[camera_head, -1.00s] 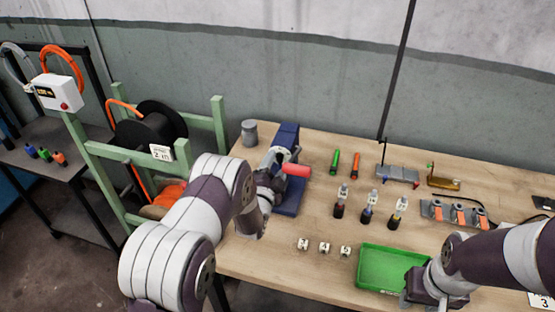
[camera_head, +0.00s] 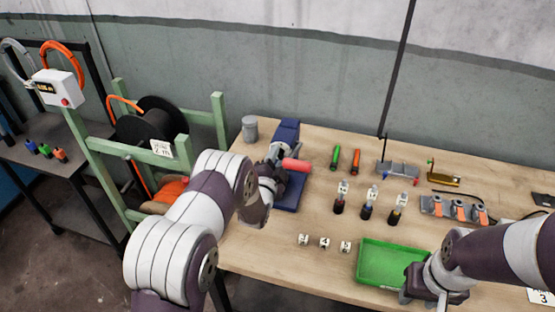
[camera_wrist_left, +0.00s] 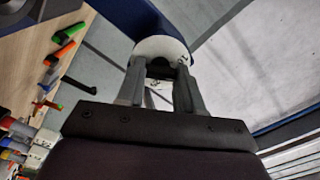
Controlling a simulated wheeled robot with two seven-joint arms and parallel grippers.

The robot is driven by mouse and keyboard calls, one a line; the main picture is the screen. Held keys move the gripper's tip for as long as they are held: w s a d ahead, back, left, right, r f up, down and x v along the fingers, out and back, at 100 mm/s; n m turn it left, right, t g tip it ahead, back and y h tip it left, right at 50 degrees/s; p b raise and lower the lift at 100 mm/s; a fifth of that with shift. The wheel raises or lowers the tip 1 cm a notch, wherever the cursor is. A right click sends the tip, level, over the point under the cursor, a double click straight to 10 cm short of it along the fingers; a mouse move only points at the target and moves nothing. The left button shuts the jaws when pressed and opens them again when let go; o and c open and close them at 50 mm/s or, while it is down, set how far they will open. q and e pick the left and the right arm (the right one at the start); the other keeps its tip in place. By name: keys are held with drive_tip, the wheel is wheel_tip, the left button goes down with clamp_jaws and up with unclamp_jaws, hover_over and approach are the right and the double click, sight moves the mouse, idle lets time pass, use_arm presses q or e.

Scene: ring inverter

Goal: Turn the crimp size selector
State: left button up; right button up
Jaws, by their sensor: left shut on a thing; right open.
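The blue crimp machine (camera_head: 288,133) stands on the wooden bench with a red handle (camera_head: 296,165) sticking out to its right. In the left wrist view its blue body (camera_wrist_left: 128,14) carries a white round selector dial (camera_wrist_left: 161,48) with small dark markings. In the head view the left gripper (camera_head: 275,163) is at the machine's front, and my own arm hides much of the selector. My right gripper (camera_head: 420,298) is open and empty by the green tray's right side.
The green tray (camera_head: 361,262) lies at the bench front, with several small white blocks (camera_head: 324,243) to its left. A grey cup (camera_head: 250,129) is left of the machine.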

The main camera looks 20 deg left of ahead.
use_arm(q)
drive_tip(key=shift+f+n+b, duration=0.1)
drive_tip(key=shift+n+b, duration=1.8)
drive_tip(key=shift+n, duration=0.8)
drive_tip(key=o, duration=1)
drive_tip(key=shift+o, duration=0.2)
drive_tip(key=shift+s, duration=0.1)
drive_tip(key=s+b, duration=0.2)
drive_tip(key=s, duration=1)
drive_tip(key=shift+s+a, duration=0.25)
drive_tip(key=shift+s, duration=0.05)
